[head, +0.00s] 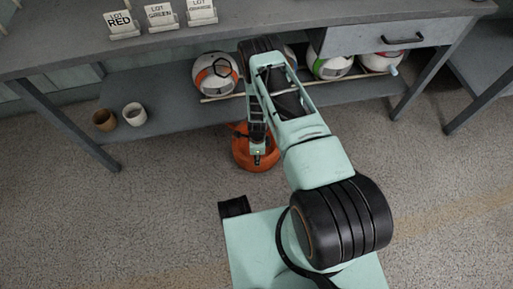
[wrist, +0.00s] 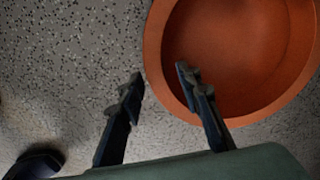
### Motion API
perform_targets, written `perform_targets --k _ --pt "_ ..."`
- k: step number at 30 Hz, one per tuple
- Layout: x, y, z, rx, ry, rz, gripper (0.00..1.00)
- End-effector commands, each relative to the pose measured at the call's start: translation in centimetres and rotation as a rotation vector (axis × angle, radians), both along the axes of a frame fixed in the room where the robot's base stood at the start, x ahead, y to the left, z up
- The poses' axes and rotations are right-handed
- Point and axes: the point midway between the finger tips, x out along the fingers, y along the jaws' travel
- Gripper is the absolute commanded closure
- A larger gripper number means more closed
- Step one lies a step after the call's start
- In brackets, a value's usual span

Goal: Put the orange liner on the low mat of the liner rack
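The orange liner (head: 242,157) is a round, hollow, bowl-like piece on the floor, just in front of the low shelf. In the wrist view the liner (wrist: 245,50) fills the upper right, with its open inside facing the camera. My gripper (wrist: 160,78) is open, its two dark fingers apart. One finger shows outside the liner's rim and the other overlaps the inside of the rim. I cannot tell how far the tips are above it or whether they touch. In the head view my arm covers part of the liner. I cannot make out the liner rack's low mat.
A grey bench (head: 270,22) with a drawer stands over a low shelf (head: 165,88). The shelf holds several patterned balls, one white and orange (head: 215,72), plus a brown cup (head: 104,120) and a white cup (head: 134,114). Lot signs (head: 160,15) stand on the bench. Floor to the left is clear.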

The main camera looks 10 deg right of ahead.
Motion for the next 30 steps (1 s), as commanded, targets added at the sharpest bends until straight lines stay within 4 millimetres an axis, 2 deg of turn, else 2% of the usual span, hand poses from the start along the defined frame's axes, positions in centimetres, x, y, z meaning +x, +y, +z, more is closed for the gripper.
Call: perform_targets --k 8,16,25,30 --pt "-0.3 0.2 -4.4 0.0 0.001 0.002 0.68" --pt "-0.3 0.2 -4.6 0.0 0.0 0.001 0.68" --pt "-0.3 0.2 -4.6 0.0 0.0 0.001 1.0" --pt "-0.3 0.2 -4.6 0.0 0.0 0.001 1.0"
